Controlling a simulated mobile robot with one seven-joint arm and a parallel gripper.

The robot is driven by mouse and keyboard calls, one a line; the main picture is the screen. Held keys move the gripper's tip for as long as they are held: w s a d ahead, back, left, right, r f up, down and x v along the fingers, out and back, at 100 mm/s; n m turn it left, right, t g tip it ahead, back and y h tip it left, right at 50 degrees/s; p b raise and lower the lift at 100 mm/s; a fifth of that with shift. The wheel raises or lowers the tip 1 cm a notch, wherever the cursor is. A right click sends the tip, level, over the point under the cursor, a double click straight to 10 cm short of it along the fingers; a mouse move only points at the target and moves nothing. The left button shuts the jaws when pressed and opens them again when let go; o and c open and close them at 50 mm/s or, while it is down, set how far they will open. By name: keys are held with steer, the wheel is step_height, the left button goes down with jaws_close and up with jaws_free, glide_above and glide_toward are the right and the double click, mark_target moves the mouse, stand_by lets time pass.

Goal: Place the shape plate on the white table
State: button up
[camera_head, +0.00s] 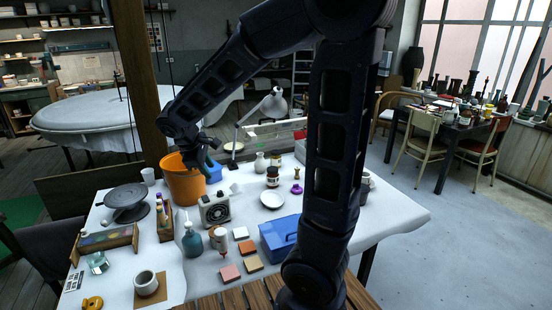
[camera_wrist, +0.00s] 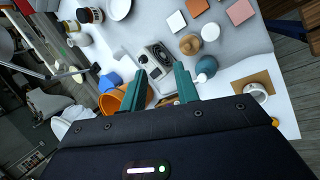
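The white table (camera_head: 385,213) stands in front of me, with many things on its top. I cannot tell for sure which thing is the shape plate. A round white plate (camera_head: 272,199) lies flat near the table's middle; a white plate also shows at the top of the wrist view (camera_wrist: 118,8). My gripper (camera_head: 208,164) is above the orange bucket (camera_head: 184,182) at the table's left back. In the wrist view its two teal fingers (camera_wrist: 160,72) stand apart with nothing seen held between them. The gripper is well apart from the white plate.
A fan-fronted box (camera_head: 215,209), a blue box (camera_head: 279,238), a teal bottle (camera_head: 192,240), a desk lamp (camera_head: 274,104) and several coloured tiles (camera_head: 246,246) crowd the table. A banding wheel (camera_head: 126,198) is at left. The table's right end is mostly bare.

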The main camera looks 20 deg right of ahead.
steer(key=s+d+r+m+y, duration=0.2)
steer(key=s+d+r+m, duration=0.1)
steer(key=s+d+m, duration=0.3)
steer(key=s+d+r+m+t+y, duration=0.1)
steer(key=s+d+r+m, duration=0.3)
steer(key=s+d, duration=0.5)
steer(key=d+m+y, duration=0.1)
steer(key=d+m, duration=0.1)
steer(key=shift+s+d+m, duration=0.25)
steer(key=shift+s+m, duration=0.05)
steer(key=shift+m, duration=0.1)
